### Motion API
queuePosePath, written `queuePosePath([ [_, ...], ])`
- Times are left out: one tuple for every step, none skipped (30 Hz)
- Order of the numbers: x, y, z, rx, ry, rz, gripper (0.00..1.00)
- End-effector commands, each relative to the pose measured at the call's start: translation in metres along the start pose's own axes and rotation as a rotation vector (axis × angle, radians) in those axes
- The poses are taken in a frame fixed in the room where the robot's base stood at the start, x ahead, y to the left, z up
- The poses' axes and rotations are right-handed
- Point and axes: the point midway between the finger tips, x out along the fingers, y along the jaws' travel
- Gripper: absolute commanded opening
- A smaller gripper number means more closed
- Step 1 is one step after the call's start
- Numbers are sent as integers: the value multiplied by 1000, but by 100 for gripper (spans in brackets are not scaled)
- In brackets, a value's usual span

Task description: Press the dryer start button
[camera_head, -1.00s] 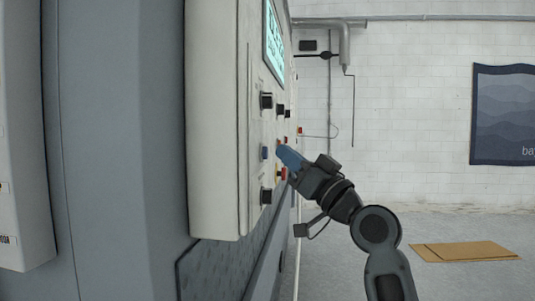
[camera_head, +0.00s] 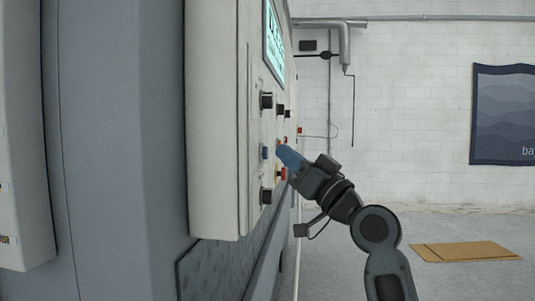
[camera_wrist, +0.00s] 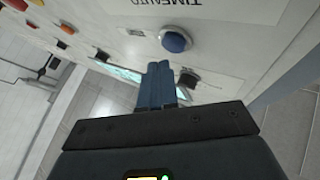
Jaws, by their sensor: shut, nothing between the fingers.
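The dryer's control panel (camera_head: 230,120) faces right in the head view, with a lit screen (camera_head: 274,42) at its top. A blue button (camera_head: 264,153) sits on the panel; in the wrist view a round blue button (camera_wrist: 175,41) lies just beyond the fingertips. My gripper (camera_head: 282,150) has blue fingers, shut together and empty, pointing at the panel. In the wrist view the fingertips (camera_wrist: 160,66) are close below and left of the blue button. I cannot tell whether they touch the panel. I cannot read which control is the start button.
Black knobs (camera_head: 266,100) (camera_head: 266,196) and a red emergency-type button (camera_head: 283,174) sit near the blue button. In the wrist view a black knob (camera_wrist: 188,78) is right of the fingers. A flat cardboard sheet (camera_head: 465,252) lies on the otherwise open floor at right.

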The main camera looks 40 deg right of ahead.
Motion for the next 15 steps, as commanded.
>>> queuePosePath([
  [0, 0, 0, 0, 0, 0, 0],
  [1, -1, 1, 0, 0, -1, 0],
  [1, -1, 1, 1, 0, -1, 0],
  [2, -2, 2, 0, 0, -1, 0],
  [3, -2, 2, 0, 0, -1, 0],
  [4, -3, 3, 0, 0, -1, 0],
  [4, -3, 3, 0, 0, 0, 0],
  [5, -4, 4, 0, 0, 0, 0],
  [6, -4, 4, 1, 0, 0, 0],
  [6, -4, 4, 1, 0, 0, 0],
  [6, -4, 4, 1, 0, 0, 0],
  [6, -4, 4, 0, 0, 0, 0],
  [6, -4, 4, 0, 0, 0, 0],
  [6, -4, 4, 0, 0, 0, 0],
  [6, -4, 4, 0, 0, 0, 0],
])
